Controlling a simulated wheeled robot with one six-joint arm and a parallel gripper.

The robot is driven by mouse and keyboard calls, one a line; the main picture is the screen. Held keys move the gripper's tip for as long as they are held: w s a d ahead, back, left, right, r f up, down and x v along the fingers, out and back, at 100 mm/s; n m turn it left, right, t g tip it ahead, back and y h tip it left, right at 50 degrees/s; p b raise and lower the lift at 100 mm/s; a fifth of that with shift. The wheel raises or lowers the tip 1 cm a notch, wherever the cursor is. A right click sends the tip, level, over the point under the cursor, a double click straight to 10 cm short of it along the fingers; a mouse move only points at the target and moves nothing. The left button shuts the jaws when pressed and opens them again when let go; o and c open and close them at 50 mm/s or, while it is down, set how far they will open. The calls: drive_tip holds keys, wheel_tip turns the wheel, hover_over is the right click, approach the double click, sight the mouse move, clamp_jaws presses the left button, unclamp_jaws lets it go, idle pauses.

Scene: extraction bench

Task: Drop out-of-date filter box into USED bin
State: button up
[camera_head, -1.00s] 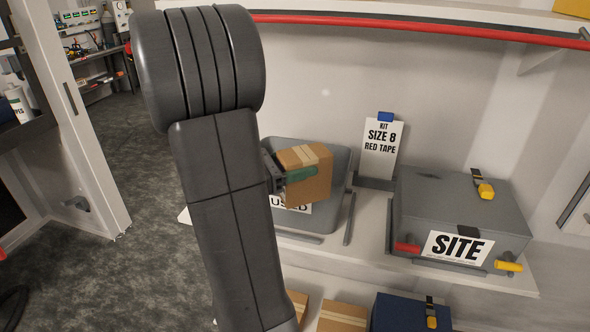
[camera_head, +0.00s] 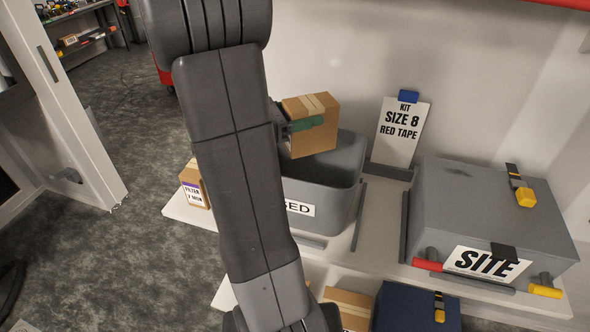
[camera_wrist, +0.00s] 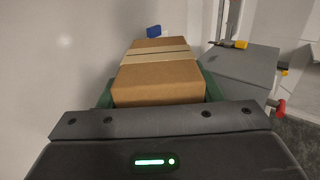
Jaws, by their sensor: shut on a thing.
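My gripper (camera_head: 296,126) is shut on a brown cardboard filter box (camera_head: 319,139) with a paler tape strip. In the head view the box is held over the open grey USED bin (camera_head: 337,190), near its back left, with its lower edge about at rim height. The bin's label is partly hidden by my arm. In the wrist view the box (camera_wrist: 158,84) sits between the green finger pads (camera_wrist: 212,88). A second cardboard box (camera_head: 193,186), with a purple-banded date label, stands on the shelf left of the bin.
A grey SITE case (camera_head: 490,215) with red and yellow handles stands right of the bin. A sign reading KIT SIZE 8 RED TAPE (camera_head: 402,130) stands behind, against the wall. More boxes (camera_head: 347,306) and a blue case (camera_head: 415,308) lie below.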

drive_tip(key=shift+s+f+b, duration=0.15)
drive_tip(key=shift+f+b, duration=0.4)
drive_tip(key=shift+f, duration=0.15)
wheel_tip(320, 180, down, 4)
drive_tip(key=b, duration=0.4)
drive_tip(key=shift+f, duration=0.25)
drive_tip(key=o, duration=1.2)
drive_tip(key=shift+c, duration=0.2)
drive_tip(key=shift+a, duration=0.15)
drive_tip(key=b+v, duration=0.2)
drive_tip(key=v, duration=1.1)
drive_tip(key=shift+a, duration=0.3)
drive_tip(key=shift+d+r, duration=0.1)
drive_tip(key=shift+d, duration=0.05)
